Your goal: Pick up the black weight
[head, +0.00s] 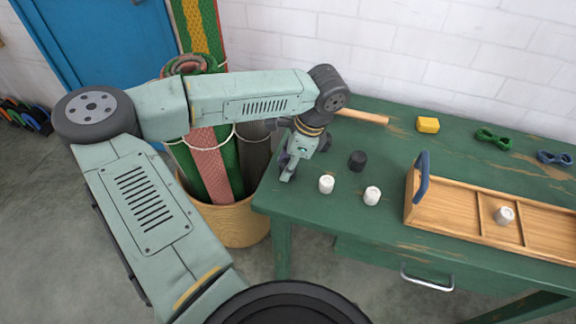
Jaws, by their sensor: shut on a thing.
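A black weight (357,160), a short dark cylinder, stands upright on the green table (330,222), behind two white weights. My gripper (287,174) points down at the table's left end, to the left of the black weight and clearly apart from it. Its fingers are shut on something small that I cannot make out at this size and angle. A third white weight (504,215) sits in a compartment of the wooden tray (450,223).
White weights (326,184) (372,195) stand in front of the black one. A wooden rod (362,116), a yellow block (428,125), and green (493,138) and blue (553,158) skeins lie at the back. A basket (240,226) of rolled mats stands left. The tray's blue handle (422,177) rises.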

